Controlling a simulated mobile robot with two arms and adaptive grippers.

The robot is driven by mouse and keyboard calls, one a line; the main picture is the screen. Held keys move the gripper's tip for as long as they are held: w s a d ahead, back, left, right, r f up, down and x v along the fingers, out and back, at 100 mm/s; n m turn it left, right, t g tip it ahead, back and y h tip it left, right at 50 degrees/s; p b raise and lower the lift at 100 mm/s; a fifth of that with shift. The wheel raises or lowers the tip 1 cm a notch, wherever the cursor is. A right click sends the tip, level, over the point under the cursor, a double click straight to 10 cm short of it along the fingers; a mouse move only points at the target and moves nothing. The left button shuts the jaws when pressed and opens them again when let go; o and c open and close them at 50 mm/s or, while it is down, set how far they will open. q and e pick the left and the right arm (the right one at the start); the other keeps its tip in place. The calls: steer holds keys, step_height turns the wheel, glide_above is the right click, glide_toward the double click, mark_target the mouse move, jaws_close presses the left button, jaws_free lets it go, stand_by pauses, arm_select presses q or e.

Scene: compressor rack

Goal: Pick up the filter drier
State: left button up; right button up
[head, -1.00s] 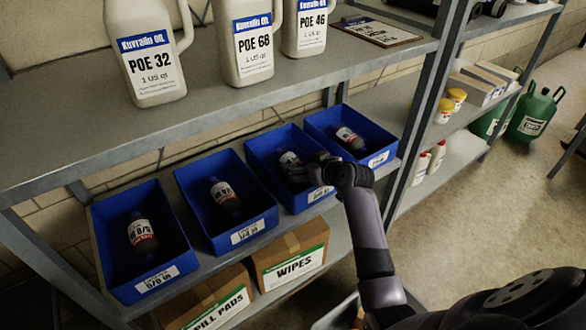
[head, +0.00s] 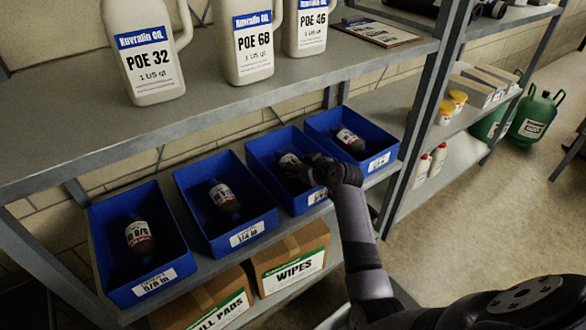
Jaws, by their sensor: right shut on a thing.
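Several blue bins on the middle shelf each hold a dark filter drier with a white label. My right gripper (head: 298,170) reaches into the third bin from the left (head: 318,196) and is shut on the filter drier (head: 287,160) there. The gripper and wrist hide the lower part of that drier. I cannot tell whether it is clear of the bin floor. Other driers lie in the first bin (head: 139,236), the second bin (head: 222,195) and the rightmost bin (head: 350,140). My left gripper is not in view.
A WIPES box (head: 291,262) and a PADS box (head: 207,305) sit below. A rack post (head: 425,120) rises right of the bins.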

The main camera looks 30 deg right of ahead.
steer(key=c, duration=0.8)
steer(key=shift+r, duration=0.1)
steer(key=shift+c, duration=0.2)
